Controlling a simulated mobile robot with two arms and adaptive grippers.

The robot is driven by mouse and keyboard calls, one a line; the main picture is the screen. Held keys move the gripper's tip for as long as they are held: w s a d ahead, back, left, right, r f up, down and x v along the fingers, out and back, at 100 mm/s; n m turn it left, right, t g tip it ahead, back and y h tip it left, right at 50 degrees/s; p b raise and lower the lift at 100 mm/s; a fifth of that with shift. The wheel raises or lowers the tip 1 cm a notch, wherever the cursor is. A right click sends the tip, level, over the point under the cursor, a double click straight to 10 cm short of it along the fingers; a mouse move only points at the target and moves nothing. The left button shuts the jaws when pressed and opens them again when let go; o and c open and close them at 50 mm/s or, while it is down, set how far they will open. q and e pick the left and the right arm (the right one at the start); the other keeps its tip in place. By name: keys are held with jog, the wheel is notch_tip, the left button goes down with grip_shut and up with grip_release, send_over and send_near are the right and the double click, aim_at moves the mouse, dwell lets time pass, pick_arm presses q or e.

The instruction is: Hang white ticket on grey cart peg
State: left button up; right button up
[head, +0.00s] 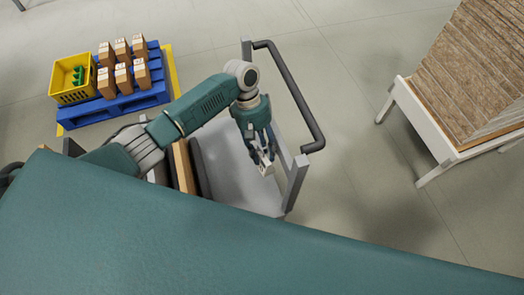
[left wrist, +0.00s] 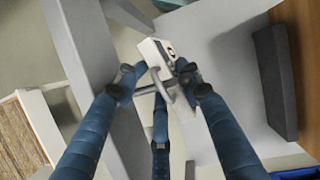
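The white ticket (head: 266,168) is at the fingertips of my left gripper (head: 261,156), above the grey cart (head: 232,172) and close to its handle-end frame. In the left wrist view the ticket (left wrist: 153,52) shows a dark round mark and sticks out beyond the fingers. The three blue fingers (left wrist: 160,84) come together with their grey tips at the ticket, so the gripper looks shut on it. I cannot make out the cart peg clearly; it may be hidden by the fingers. My right gripper is not in view.
The cart's dark handle (head: 297,98) curves to the right of the gripper. Brown and dark boards (head: 183,167) stand on the cart's left. A blue pallet (head: 118,107) with boxes and a yellow crate (head: 73,94) is at left. A white table (head: 430,130) bears stacked boards at right.

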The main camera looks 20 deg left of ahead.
pick_arm(q)
jog(key=o, duration=0.4)
jog(key=shift+d, duration=0.4)
jog(key=shift+o, duration=0.2)
jog(key=shift+w, duration=0.1)
jog(key=shift+a, duration=0.1)
jog(key=shift+r, duration=0.1)
jog(key=shift+w+a+r, duration=0.15)
jog(key=shift+r, duration=0.2)
jog(key=v, duration=1.1)
